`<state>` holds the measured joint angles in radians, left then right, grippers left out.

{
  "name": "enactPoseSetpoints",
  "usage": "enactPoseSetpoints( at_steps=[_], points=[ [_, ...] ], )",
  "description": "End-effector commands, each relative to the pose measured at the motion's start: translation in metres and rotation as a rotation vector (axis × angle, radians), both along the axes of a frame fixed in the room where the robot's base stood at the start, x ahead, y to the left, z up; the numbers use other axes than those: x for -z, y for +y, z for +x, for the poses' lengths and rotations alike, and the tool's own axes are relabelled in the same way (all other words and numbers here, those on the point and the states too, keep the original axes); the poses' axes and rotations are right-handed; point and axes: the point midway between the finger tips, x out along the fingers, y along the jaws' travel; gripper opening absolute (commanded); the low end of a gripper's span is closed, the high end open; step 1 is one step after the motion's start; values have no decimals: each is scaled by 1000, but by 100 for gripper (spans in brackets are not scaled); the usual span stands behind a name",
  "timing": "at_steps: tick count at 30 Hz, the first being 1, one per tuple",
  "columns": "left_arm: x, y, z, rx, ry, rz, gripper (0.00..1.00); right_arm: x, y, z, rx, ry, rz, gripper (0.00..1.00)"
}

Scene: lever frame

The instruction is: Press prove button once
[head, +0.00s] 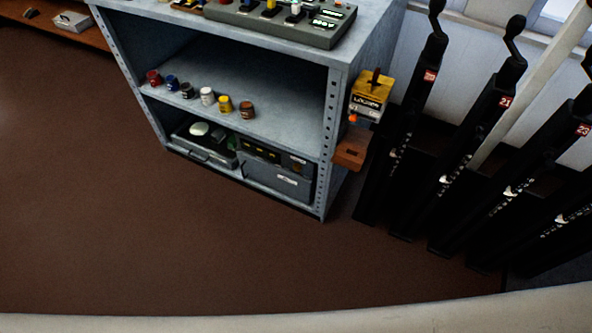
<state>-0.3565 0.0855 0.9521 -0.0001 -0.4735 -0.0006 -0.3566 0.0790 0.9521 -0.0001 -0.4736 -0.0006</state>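I cannot make out a button marked "prove". A grey control panel (325,32) with several small coloured parts and dark labels lies on top of a grey metal shelf unit (300,114), cut off by the top edge. A yellow box (370,88) with a dark piece on top and small lettering is at the shelf's right side. A small orange-red spot (352,118) shows below it, too small to identify. Neither of my grippers is in view.
Tall black levers (480,125) with red number plates stand in a row at the right. Several small pots sit on the middle shelf, with cases (280,180) below. A wooden bench or shelf (62,27) is at upper left. The brown floor (130,240) is clear.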

Motion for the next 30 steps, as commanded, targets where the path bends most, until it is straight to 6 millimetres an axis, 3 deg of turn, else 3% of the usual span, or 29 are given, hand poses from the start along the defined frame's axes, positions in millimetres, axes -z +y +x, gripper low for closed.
enactPoseSetpoints(
  at_steps=[14, 30],
  points=[
    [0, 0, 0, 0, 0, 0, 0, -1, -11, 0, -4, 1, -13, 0],
    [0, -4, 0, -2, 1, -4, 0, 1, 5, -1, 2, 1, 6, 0]
  ],
)
